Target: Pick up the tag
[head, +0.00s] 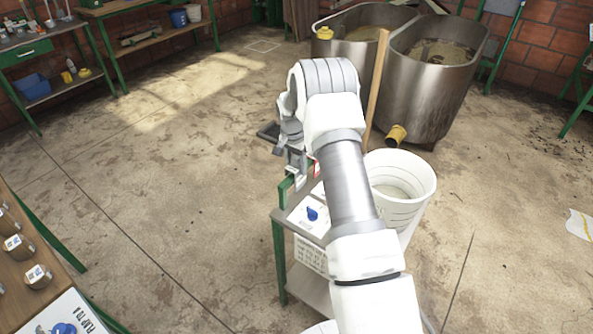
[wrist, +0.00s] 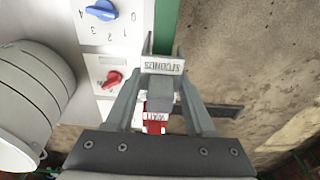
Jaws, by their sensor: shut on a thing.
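My gripper (head: 297,168) is at the far edge of a small control stand, low over it. In the wrist view my gripper (wrist: 164,55) has its two fingers closed on a small tag (wrist: 163,66) with a white face lettered "SECONDS", upside down in the picture. A grey block shows just below that face, between the fingers. A second white-and-red piece lettered "WAIT" (wrist: 155,118) shows nearer the palm; I cannot tell whether it is separate. In the head view the tag is mostly hidden by my gripper and arm.
The stand has a blue knob (head: 313,213) and a red knob (wrist: 112,78). A white bucket (head: 402,180) is right of it, with a wooden pole (head: 377,90) behind. Metal tanks (head: 432,85) stand farther back. A bench (head: 30,265) is at lower left. Floor left of the stand is clear.

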